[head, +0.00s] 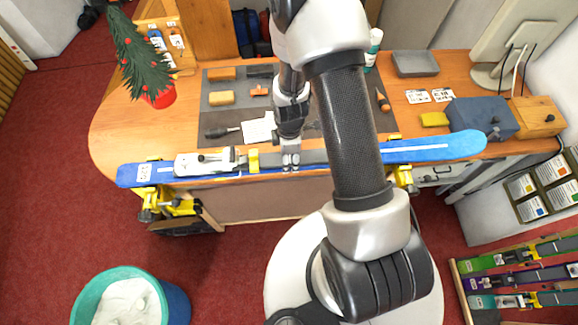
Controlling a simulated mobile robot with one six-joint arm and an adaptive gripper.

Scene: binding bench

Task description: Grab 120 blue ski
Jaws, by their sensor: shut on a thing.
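The blue ski (433,149) lies lengthwise along the front edge of the bench, across yellow vises. A white label (144,172) with small print, hard to read, is near its left end. A silver and white binding part (205,163) sits on its left half. My gripper (291,160) points down at the ski's grey middle section and is shut on the ski there. The fingertips are small in the picture, and my arm hides part of the ski to the right of the gripper.
Yellow vises (172,206) stand at the bench front. A dark mat (221,114) holds several tools and blocks. A small tree in a red pot (160,97) stands at left, a blue box (483,117) at right. Other skis (520,278) lie in a rack at lower right.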

